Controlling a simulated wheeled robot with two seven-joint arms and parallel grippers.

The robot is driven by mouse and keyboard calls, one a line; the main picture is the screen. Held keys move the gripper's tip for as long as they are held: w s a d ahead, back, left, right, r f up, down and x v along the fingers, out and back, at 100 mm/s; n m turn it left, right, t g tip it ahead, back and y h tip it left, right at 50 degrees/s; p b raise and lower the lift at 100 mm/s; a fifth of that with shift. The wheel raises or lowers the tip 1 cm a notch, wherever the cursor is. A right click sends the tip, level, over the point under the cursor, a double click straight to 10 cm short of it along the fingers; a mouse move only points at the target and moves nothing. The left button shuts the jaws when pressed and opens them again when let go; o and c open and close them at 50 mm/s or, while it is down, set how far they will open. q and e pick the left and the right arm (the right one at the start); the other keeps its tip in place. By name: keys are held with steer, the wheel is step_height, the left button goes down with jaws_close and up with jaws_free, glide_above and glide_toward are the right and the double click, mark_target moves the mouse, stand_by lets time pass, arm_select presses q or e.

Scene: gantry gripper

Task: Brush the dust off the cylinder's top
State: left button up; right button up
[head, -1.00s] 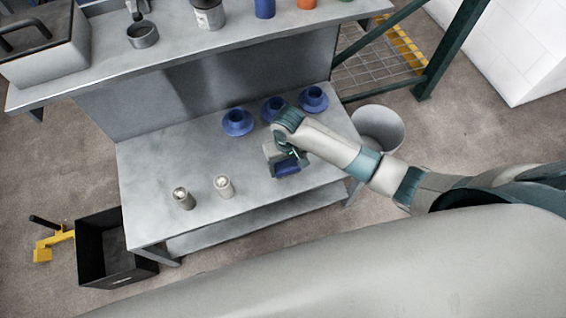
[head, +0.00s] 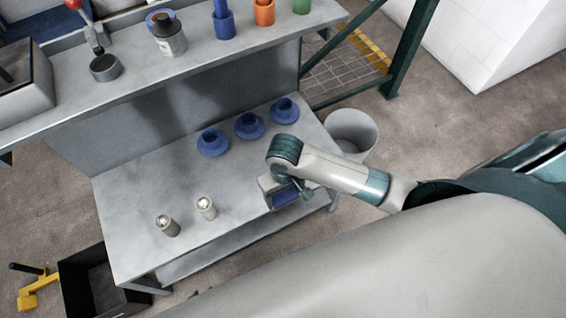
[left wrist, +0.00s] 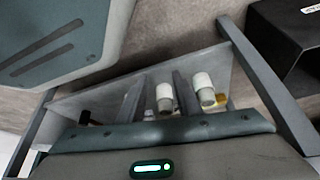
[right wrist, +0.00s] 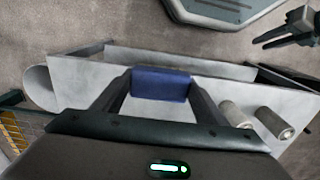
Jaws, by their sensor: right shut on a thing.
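Two small grey metal cylinders stand upright on the bench's lower tabletop in the head view, one at the left (head: 167,225) and one to its right (head: 206,208). Their tops look pale; dust is too small to tell. My right gripper (head: 285,196) is shut on a blue block (right wrist: 160,83), near the front right edge, to the right of the cylinders. No bristles show on the block. My left gripper (left wrist: 160,95) is outside the head view. In the left wrist view its fingers are apart, with the pale-topped cylinders (left wrist: 204,90) beyond them.
Several blue flanged pieces (head: 249,125) stand in a row at the tabletop's back right. The upper shelf (head: 130,90) holds a can and coloured holders. A grey bin (head: 351,130) stands right of the bench, a black crate (head: 75,285) at its left. The tabletop's middle is clear.

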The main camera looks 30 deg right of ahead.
steer(key=shift+o, duration=1.1)
steer(key=shift+c, duration=0.4)
steer(key=shift+w+r, duration=0.4)
steer(key=w+a+r, duration=0.1)
steer(key=w+r, duration=0.6)
steer(key=r, duration=0.5)
arm_select(q)
steer(key=shift+w+r, duration=0.1)
steer(key=shift+w, duration=0.15)
arm_select(e)
steer(key=d+r, duration=0.4)
steer(key=r, duration=1.3)
steer(key=shift+s+d+r, duration=0.15)
steer(key=shift+s+d, duration=0.05)
steer(key=shift+s, duration=0.25)
